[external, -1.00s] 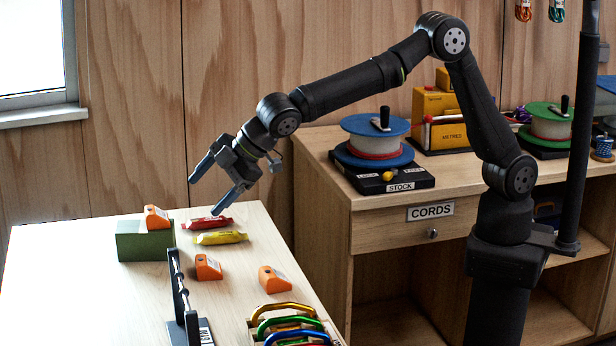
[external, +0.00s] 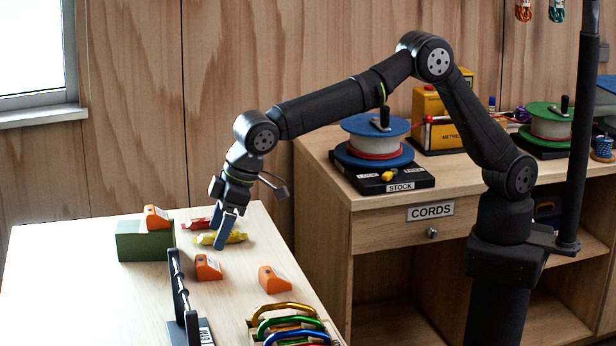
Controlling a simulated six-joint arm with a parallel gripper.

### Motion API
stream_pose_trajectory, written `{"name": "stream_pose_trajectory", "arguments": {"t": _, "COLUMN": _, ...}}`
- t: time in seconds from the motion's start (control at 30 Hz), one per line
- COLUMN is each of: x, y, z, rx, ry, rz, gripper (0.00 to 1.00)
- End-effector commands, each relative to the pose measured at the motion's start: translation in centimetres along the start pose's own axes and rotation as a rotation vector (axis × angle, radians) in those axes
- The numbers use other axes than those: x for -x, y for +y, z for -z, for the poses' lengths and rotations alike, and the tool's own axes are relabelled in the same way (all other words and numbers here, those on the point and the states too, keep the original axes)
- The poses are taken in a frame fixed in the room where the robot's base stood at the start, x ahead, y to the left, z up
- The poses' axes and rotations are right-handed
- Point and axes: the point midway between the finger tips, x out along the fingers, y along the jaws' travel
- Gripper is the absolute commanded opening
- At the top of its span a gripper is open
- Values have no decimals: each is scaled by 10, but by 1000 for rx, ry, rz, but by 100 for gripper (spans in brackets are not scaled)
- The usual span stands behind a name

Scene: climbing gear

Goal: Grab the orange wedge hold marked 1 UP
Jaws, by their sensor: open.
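Three orange wedge holds show in the external view. One wedge hold (external: 156,218) sits on top of a green block (external: 143,243) at the back left of the table. A second wedge hold (external: 208,267) lies on the table near the middle. A third wedge hold (external: 273,280) lies further right. Their markings are too small to read, so I cannot tell which is 1 UP. My gripper (external: 222,236) is open and points down above the back of the table. It is in front of the yellow packet and partly hides it.
A yellow packet (external: 236,238) and a red packet (external: 195,223) lie at the back of the table. A dark stand (external: 178,290) rises at the front left of the middle wedge. Coloured carabiners (external: 290,311) stand at the front right. The table's left part is clear.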

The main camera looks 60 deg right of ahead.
Motion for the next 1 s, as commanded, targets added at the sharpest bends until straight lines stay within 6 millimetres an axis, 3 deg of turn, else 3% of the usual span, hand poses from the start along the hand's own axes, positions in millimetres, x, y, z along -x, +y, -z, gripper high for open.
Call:
{"name": "stream_pose_trajectory", "arguments": {"t": 0.1, "x": -16, "y": 0, "z": 0, "rx": 0, "ry": 0, "rz": -1, "gripper": 75}}
{"name": "stream_pose_trajectory", "arguments": {"t": 0.37, "x": -30, "y": -1, "z": 0, "rx": 1, "ry": 0, "rz": -1, "gripper": 75}}
{"name": "stream_pose_trajectory", "arguments": {"t": 0.67, "x": -70, "y": -6, "z": 1, "rx": 1, "ry": 2, "rz": 0, "gripper": 75}}
{"name": "stream_pose_trajectory", "arguments": {"t": 0.9, "x": -73, "y": -6, "z": 1, "rx": 1, "ry": 3, "rz": 0, "gripper": 75}}
{"name": "stream_pose_trajectory", "arguments": {"t": 1.0, "x": -73, "y": -6, "z": 1, "rx": 1, "ry": 3, "rz": 0, "gripper": 57}}
